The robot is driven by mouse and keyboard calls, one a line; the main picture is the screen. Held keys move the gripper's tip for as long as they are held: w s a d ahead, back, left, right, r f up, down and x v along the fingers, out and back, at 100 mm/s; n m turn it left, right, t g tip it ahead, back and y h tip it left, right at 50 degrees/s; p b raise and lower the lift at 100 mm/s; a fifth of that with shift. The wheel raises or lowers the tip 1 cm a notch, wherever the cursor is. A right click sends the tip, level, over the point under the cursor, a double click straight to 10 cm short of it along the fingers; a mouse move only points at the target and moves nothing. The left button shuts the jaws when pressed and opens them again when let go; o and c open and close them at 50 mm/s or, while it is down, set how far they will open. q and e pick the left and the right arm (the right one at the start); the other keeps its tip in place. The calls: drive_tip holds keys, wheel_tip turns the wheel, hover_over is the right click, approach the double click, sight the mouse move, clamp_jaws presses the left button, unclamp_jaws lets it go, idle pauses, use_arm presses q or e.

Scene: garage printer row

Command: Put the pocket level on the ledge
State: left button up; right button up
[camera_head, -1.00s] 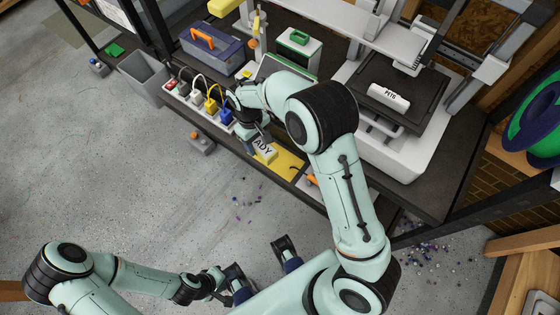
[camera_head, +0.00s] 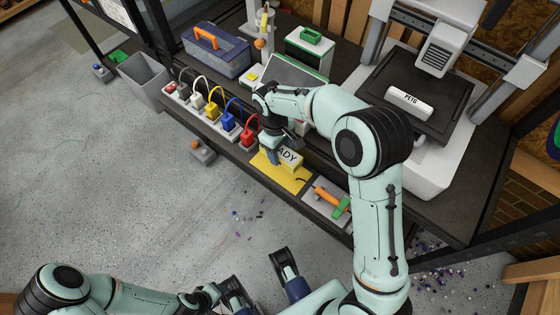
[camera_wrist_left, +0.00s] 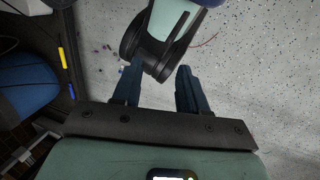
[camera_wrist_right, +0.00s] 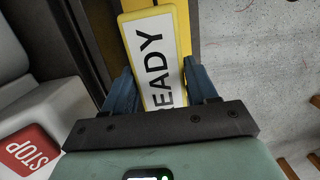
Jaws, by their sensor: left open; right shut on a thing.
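A yellow block lettered READY (camera_head: 290,159) is at the front of the bench, over a yellow mat (camera_head: 272,176). I cannot tell from its looks whether it is the pocket level. My right gripper (camera_head: 275,154) is shut on it. The right wrist view shows the block (camera_wrist_right: 155,60) between the two blue fingers, which hide parts of its sides. Whether it touches the mat is unclear. The dark front strip of the bench (camera_head: 225,148) looks like the ledge. My left gripper (camera_head: 243,294) is low over the floor, open and empty in the left wrist view (camera_wrist_left: 158,85).
A power strip with coloured plugs (camera_head: 208,115) lies left of my right gripper. An orange-and-green tool (camera_head: 333,201) lies on a grey pad to the right. A grey bin (camera_head: 145,80) stands left.

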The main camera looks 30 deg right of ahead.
sight(280, 161)
use_arm(q)
drive_tip(key=shift+w+a+f+t+b, duration=0.15)
drive_tip(key=shift+w+a+f+b, duration=0.2)
drive_tip(key=shift+w+f, duration=0.15)
drive_tip(key=shift+w+a+f+t+b, duration=0.2)
drive_tip(key=shift+w+f+b, duration=0.15)
drive_tip(key=shift+w, duration=0.2)
use_arm(e)
drive_tip(key=shift+f, duration=3.1)
drive_tip(key=shift+f, duration=0.1)
drive_tip(key=o, duration=1.1)
use_arm(q)
drive_tip(key=shift+f, duration=0.1)
use_arm(e)
drive_tip(key=r+p, duration=0.1)
drive_tip(key=r, duration=0.3)
drive_tip(key=w+r+p, duration=0.1)
drive_tip(key=r, duration=0.3)
drive_tip(key=r+p, duration=0.1)
drive_tip(key=r, duration=0.3)
drive_tip(key=shift+w+a, duration=0.35)
drive_tip(key=shift+a, duration=0.05)
use_arm(q)
drive_tip(key=s+d+r+g, duration=0.1)
drive_tip(key=s+d+r, duration=0.1)
drive_tip(key=s+r, duration=0.1)
drive_tip(key=shift+s+r, duration=0.35)
drive_tip(key=shift+s, duration=0.35)
drive_tip(key=shift+g, duration=0.25)
